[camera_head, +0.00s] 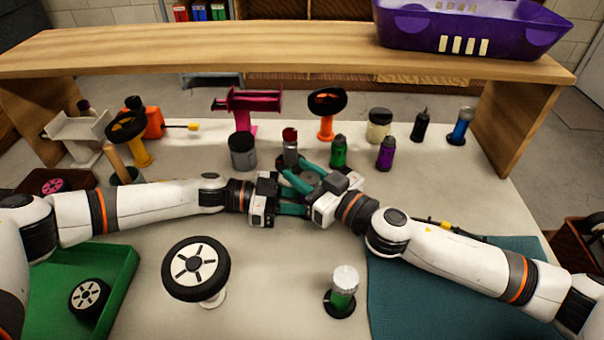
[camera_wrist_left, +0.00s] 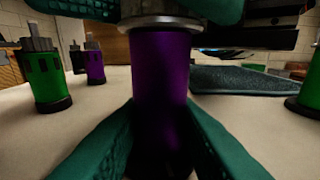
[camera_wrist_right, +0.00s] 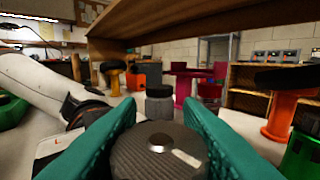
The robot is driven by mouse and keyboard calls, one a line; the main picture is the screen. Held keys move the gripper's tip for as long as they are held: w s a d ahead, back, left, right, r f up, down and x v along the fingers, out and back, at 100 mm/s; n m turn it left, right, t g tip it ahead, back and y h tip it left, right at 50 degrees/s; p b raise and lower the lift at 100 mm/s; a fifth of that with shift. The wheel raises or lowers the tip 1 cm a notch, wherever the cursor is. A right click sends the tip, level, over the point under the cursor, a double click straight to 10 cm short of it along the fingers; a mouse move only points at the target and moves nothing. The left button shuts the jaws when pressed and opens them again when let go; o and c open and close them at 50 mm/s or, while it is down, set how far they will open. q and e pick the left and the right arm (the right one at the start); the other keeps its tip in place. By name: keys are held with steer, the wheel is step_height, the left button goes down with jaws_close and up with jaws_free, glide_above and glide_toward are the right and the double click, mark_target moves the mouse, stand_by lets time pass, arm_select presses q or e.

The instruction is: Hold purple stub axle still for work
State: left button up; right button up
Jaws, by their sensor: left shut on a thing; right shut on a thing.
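The purple stub axle (camera_wrist_left: 162,85) stands upright between the fingers of my left gripper (camera_head: 291,206), which is shut on its purple body. A pale metal flange (camera_wrist_left: 160,22) sits at its top in the left wrist view. My right gripper (camera_head: 303,180) comes in just above, its fingers shut on a round black textured part (camera_wrist_right: 158,158) with a metal centre. In the head view the two grippers meet at the table's middle and largely hide the axle. The axle's lower end is hidden in the left wrist view.
In front are a wheel (camera_head: 196,268) on a stand and a green-and-white piece (camera_head: 343,290). A green tray (camera_head: 118,272) is left, a teal mat (camera_head: 425,290) right.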

steer(key=shift+m+t+h, duration=0.3)
steer(key=shift+m+t, duration=0.1)
steer(key=o, duration=1)
steer(key=shift+d, duration=0.15)
steer(key=v, duration=1.1)
steer(key=shift+s+d, duration=0.2)
steer(key=shift+s, duration=0.15)
